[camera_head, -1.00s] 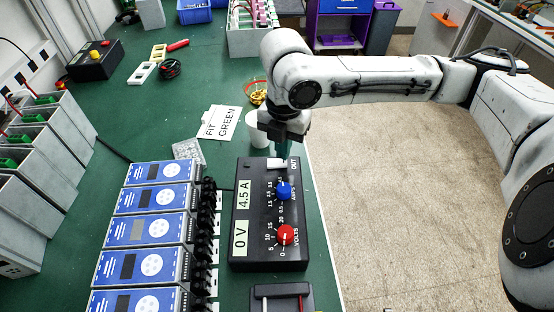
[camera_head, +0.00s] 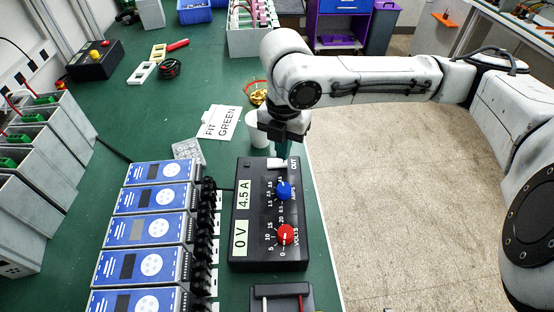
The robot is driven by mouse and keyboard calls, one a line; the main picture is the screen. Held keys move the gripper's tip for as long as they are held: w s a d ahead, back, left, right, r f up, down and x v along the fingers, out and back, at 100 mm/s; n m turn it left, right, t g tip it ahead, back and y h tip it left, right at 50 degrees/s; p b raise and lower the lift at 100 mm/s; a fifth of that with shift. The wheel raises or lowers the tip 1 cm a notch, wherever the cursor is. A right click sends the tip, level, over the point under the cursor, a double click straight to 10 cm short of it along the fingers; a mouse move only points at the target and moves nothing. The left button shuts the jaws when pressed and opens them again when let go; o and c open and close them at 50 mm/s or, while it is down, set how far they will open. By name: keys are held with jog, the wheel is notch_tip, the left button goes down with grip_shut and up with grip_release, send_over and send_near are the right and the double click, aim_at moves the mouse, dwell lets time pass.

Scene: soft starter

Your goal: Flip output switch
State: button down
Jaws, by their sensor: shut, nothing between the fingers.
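The black power supply box (camera_head: 258,258) lies on the green bench, with displays reading 0 V (camera_head: 240,240) and 4.5 A (camera_head: 243,195). It has a red VOLTS knob (camera_head: 285,234) and a blue AMPS knob (camera_head: 283,190). The white output switch (camera_head: 277,163) sits at its far end beside the OUT label (camera_head: 295,164). My gripper (camera_head: 283,154) points down right at the switch, its fingers shut and empty. The fingertips overlap the switch's far edge in the picture; I cannot tell whether they touch it.
Several blue-fronted soft starter units (camera_head: 150,229) stand in a row left of the box. A white cup (camera_head: 258,130) stands just behind my gripper, near a FIT GREEN card (camera_head: 219,123). A black block (camera_head: 281,298) lies in front.

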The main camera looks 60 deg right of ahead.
jog(key=shift+f+b, duration=0.65)
jog(key=shift+f, duration=0.25)
dwell(0.4)
jog(key=shift+r+p, duration=3.15)
jog(key=shift+r, duration=0.4)
